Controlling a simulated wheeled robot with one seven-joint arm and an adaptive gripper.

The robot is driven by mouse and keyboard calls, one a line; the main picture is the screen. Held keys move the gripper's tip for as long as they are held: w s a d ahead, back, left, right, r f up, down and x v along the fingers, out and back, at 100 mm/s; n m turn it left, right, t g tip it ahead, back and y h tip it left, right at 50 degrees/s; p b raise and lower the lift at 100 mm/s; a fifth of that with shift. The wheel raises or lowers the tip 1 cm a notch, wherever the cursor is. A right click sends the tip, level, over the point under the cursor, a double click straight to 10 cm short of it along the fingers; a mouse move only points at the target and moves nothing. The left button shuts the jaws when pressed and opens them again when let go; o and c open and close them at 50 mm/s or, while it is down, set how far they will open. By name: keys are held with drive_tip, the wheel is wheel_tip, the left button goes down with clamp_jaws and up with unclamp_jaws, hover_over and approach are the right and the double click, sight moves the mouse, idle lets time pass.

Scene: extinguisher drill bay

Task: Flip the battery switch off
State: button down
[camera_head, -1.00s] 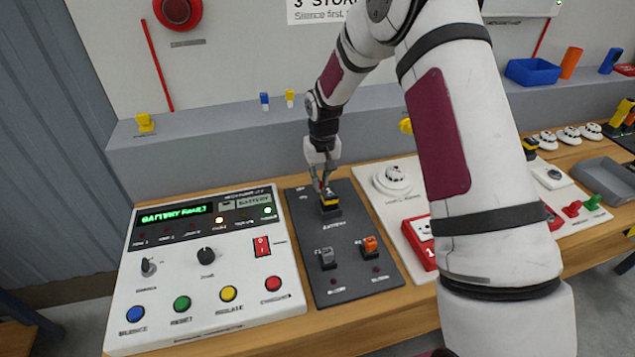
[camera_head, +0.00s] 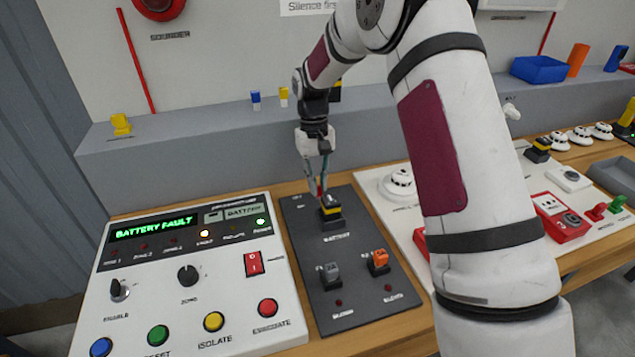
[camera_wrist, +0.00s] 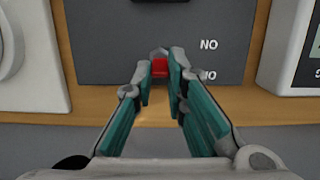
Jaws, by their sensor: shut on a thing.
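The battery switch is on the dark panel (camera_head: 352,262), above a "BATTERY" label. It shows a black and yellow block (camera_head: 331,212) with a small red lever (camera_wrist: 160,67) behind it. My gripper (camera_head: 319,190) points down at the panel's far end. In the wrist view its teal fingers (camera_wrist: 160,85) are close together, with the red lever and a grey tip between them. The fingers partly hide the lever, so its exact position is hard to tell. White lettering (camera_wrist: 208,44) shows upside down beside it in the wrist view.
The white control panel (camera_head: 185,270) at left reads "BATTERY FAULT" and has a red rocker (camera_head: 253,263). A grey switch (camera_head: 329,275) and an orange switch (camera_head: 377,261) stand nearer on the dark panel. A white detector (camera_head: 398,183) is at right. The grey ledge (camera_head: 230,135) runs behind.

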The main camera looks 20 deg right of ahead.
drive_tip(key=c, duration=1.6)
unclamp_jaws()
drive_tip(key=v, duration=1.2)
